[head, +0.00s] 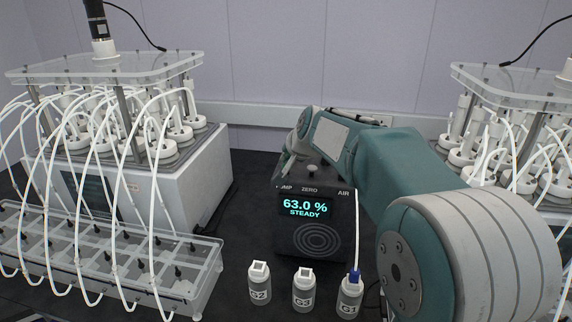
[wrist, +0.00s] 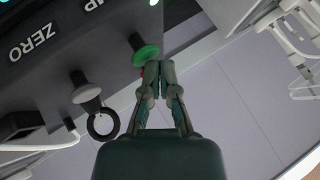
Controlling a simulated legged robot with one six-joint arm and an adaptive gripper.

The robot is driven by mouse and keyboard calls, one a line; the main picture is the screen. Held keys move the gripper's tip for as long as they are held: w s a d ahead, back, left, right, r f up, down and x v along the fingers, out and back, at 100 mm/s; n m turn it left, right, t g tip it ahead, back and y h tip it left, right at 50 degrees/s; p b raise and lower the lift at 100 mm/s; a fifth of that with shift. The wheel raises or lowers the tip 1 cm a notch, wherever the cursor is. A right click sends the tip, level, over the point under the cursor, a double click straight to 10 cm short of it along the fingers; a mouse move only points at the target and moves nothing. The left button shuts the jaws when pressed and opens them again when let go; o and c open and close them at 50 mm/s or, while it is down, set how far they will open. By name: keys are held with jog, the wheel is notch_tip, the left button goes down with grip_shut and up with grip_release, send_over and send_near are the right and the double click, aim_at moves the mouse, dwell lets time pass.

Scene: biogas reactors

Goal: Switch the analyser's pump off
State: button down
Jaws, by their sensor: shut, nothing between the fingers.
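The analyser (head: 332,236) is a dark box on the bench in the head view; its screen reads 63.0 % STEADY. Labels PUMP, ZERO and AIR run along its top edge, with PUMP partly covered. In the wrist view, a green-capped switch (wrist: 146,53) stands by a label ending in "P". My gripper (wrist: 152,66) is shut and empty, its fingertips right beside the green cap; I cannot tell whether they touch. A bit of red shows by the tips. In the head view my arm hides the pump switch.
In the wrist view, a grey knob (wrist: 86,92) with a dark ring (wrist: 103,124) is close to my fingers. Small bottles, one being G2 (head: 260,285), stand before the analyser. Reactor racks with tubing flank it, including the left one (head: 175,180).

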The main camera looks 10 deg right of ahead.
jog(key=shift+f, duration=0.55)
dwell(0.6)
jog(key=shift+r, duration=1)
jog(key=shift+r, duration=0.1)
jog(key=shift+r, duration=2.95)
